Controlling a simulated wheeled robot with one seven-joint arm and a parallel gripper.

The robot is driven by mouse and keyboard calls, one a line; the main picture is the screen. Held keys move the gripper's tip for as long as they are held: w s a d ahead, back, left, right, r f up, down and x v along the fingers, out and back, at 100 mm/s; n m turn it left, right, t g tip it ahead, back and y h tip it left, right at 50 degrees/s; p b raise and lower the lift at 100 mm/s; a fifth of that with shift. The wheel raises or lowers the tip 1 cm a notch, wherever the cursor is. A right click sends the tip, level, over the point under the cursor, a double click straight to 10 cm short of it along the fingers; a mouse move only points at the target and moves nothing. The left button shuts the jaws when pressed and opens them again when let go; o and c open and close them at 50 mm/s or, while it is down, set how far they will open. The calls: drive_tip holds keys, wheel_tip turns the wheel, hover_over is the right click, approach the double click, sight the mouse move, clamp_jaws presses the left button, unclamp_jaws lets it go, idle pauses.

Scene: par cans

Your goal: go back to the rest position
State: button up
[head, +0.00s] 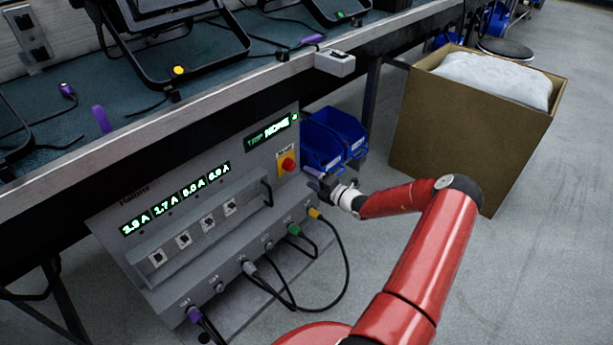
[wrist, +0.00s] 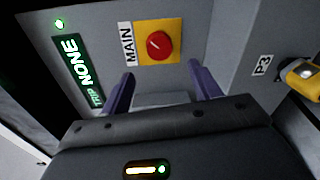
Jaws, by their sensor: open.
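My gripper (wrist: 160,92) is open and empty in the wrist view, its two purple fingers apart in front of the grey power panel (wrist: 215,30). The red main knob (wrist: 159,45) on its yellow plate shows just beyond and between the fingertips. In the head view my gripper (head: 318,182) is at the right side of the panel (head: 120,215), below the red knob (head: 287,163). The fingers look small and dark there, and I cannot tell whether they touch the panel. My red arm reaches in from the lower right.
Blue bins (head: 325,142) stand right behind my gripper. A cardboard box (head: 465,150) with a white filling stands to the right. Cables (head: 345,270) loop from the panel's front. The workbench edge (head: 200,100) runs above the panel. Grey floor (head: 540,240) is clear at the right.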

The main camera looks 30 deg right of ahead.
idle(0.4)
drive_tip(key=s+a+r+n+g+y, duration=0.1)
drive_tip(key=a+r+n+g+y, duration=0.4)
drive_tip(key=a+r+n, duration=0.55)
drive_tip(key=s+a+r+n+g+h, duration=0.2)
drive_tip(key=s+a+r+n+g, duration=0.25)
drive_tip(key=s+a+n, duration=0.4)
drive_tip(key=s+a+r+n+g+h, duration=0.2)
drive_tip(key=s+a+r+n+g, duration=0.3)
drive_tip(key=n, duration=0.7)
drive_tip(key=s+r+n+t+h, duration=0.1)
drive_tip(key=s+r+n+h, duration=0.1)
drive_tip(key=s+r+n, duration=0.2)
drive_tip(key=s+r+n+t+h, duration=0.1)
drive_tip(key=s+r+n+h, duration=0.1)
drive_tip(key=s+r+n, duration=0.2)
drive_tip(key=s+r+n+t+h, duration=0.2)
drive_tip(key=s+r+n, duration=0.2)
drive_tip(key=s+n, duration=0.5)
drive_tip(key=shift+s+r+h, duration=0.4)
drive_tip(key=shift+s, duration=2.6)
